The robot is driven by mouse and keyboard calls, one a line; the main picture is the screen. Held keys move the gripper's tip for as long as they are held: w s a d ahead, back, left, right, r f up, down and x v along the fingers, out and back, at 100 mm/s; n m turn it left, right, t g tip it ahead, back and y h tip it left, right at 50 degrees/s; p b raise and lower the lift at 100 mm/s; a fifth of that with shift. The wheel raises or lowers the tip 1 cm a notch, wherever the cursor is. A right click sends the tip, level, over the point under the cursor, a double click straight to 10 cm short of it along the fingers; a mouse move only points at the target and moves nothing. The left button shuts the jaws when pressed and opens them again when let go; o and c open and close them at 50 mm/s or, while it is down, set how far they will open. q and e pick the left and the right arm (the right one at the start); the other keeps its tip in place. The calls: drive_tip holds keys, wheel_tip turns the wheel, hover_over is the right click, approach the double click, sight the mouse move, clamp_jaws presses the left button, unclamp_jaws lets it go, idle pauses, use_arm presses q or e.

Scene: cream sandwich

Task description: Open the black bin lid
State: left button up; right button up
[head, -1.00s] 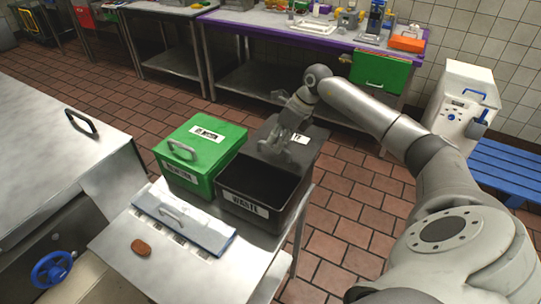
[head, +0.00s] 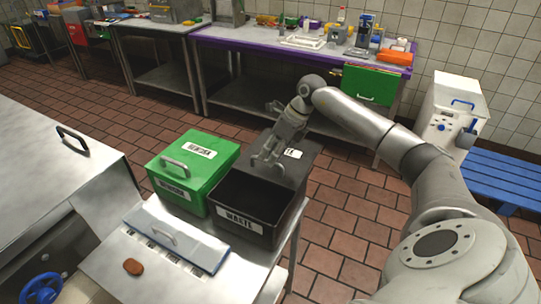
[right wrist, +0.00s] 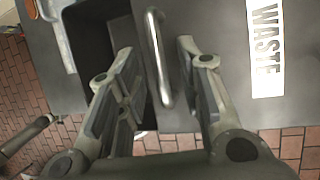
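The black bin (head: 238,221) with a WASTE label stands on the metal table, and its dark inside shows from above. Its black lid (head: 298,171) is swung back behind the opening, with a white label on its face. The lid also shows in the right wrist view (right wrist: 215,60), with its metal handle (right wrist: 158,60) between my fingers. My right gripper (head: 267,160) is over the lid near its handle. Its fingers (right wrist: 157,52) are spread apart on both sides of the handle, with visible gaps. My left gripper is out of view.
A green bin (head: 193,165) with a closed lid stands left of the black bin. A purple-edged table (head: 240,37) is behind.

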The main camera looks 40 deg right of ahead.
drive_tip(key=v, duration=1)
drive_tip(key=shift+r, duration=0.35)
drive_tip(key=shift+s+d, duration=0.15)
